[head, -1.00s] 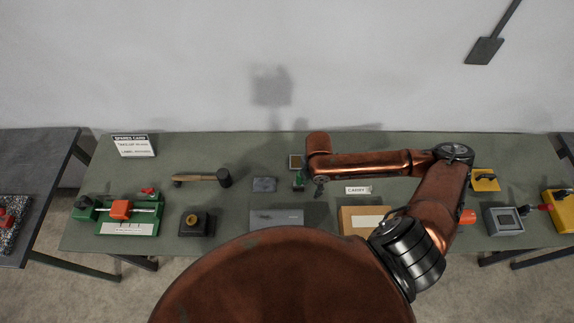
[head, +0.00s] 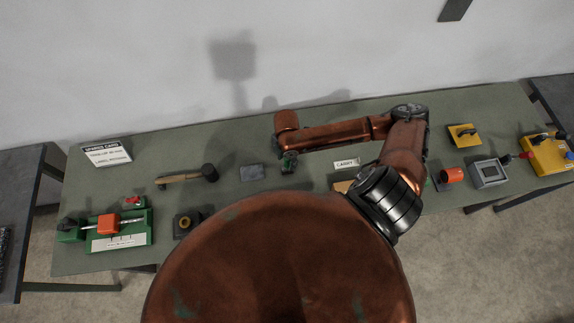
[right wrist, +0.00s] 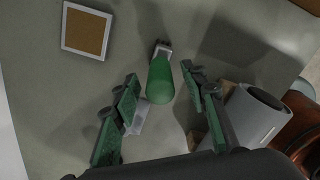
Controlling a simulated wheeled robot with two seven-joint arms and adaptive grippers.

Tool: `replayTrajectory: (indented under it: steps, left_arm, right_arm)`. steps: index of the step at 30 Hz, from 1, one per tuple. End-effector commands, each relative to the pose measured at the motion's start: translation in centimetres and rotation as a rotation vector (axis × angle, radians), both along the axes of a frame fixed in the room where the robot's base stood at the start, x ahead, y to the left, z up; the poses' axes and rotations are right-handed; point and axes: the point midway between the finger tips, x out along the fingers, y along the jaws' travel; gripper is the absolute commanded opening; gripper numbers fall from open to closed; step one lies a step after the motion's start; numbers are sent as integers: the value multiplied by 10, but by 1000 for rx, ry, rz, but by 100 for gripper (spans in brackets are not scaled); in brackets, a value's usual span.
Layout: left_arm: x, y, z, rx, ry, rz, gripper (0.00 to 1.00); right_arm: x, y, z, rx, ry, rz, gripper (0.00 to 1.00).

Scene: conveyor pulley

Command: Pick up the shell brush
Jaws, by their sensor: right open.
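In the right wrist view a green rounded thing with a pale metal end (right wrist: 160,80), which looks like the shell brush, stands or lies between the fingers of my right gripper (right wrist: 160,84). The fingers are open, one on each side, with visible gaps. I cannot tell its height relative to the fingertips. In the head view my right gripper (head: 289,163) is small and mostly hidden under my arm's copper end, over the middle of the green bench (head: 225,150). The brush cannot be made out there. My left gripper is not in view.
On the bench are a mallet-like tool (head: 190,176), a grey block (head: 252,173), a card (head: 346,163) and a green fixture (head: 120,230).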

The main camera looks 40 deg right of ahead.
Motion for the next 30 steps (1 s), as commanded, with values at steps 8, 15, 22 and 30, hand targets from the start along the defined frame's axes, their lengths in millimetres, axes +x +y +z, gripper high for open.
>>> replayTrajectory:
  steps: [8,15,22,30]
  left_arm:
    - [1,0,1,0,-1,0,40]
    - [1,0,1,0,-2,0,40]
    - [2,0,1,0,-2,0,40]
    - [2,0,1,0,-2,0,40]
  right_arm:
    - [0,0,-17,-1,-1,1,40]
    - [0,0,-17,-1,-1,2,33]
    - [0,0,-17,-1,-1,2,17]
    - [0,-1,-17,-1,-1,1,0]
